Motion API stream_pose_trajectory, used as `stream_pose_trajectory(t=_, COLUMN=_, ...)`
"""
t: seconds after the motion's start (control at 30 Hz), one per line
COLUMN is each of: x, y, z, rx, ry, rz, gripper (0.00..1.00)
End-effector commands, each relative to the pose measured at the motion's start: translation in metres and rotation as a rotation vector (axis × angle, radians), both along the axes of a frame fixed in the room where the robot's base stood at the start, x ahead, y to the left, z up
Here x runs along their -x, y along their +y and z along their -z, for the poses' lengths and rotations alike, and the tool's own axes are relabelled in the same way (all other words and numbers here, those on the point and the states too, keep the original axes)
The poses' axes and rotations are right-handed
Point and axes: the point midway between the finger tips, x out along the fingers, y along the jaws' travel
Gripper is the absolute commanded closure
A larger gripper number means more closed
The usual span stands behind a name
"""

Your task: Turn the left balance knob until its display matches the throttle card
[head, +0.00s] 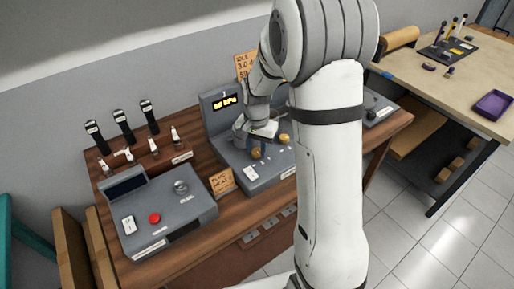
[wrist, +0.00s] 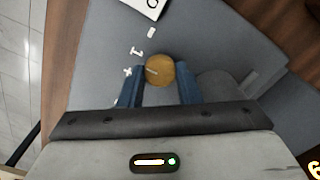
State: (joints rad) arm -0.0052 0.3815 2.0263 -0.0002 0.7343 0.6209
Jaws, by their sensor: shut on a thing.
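A grey balance console (head: 233,170) stands on the wooden bench in the head view, with two brass knobs on its sloped top. My gripper (head: 262,147) is over the left knob (head: 256,153). In the wrist view, my gripper's blue fingers (wrist: 159,72) are shut on both sides of the round brass knob (wrist: 160,69), which has a pale pointer line. Small white marks are printed beside it. The right knob (head: 284,138) is just beyond the gripper. The console's display (head: 224,103) shows small yellow characters, too small to read surely. An orange card (head: 245,65) behind it reads roughly "IDLE 3.0"; my arm hides part.
A small orange card (head: 222,182) stands between the boxes. A second table (head: 440,75) with a purple tray (head: 493,105) is at right.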

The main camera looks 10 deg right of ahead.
Motion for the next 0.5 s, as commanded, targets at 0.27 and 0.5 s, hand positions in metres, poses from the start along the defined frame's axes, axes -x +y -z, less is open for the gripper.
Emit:
stream_pose_trajectory(t=0.27, x=-0.0003, y=0.0002, z=-0.0005, rx=0.0, ry=-0.001, rz=0.002, gripper=0.93)
stream_pose_trajectory(t=0.5, x=-0.0003, y=0.0, z=-0.0004, rx=0.0, ry=-0.001, rz=0.001, gripper=0.54)
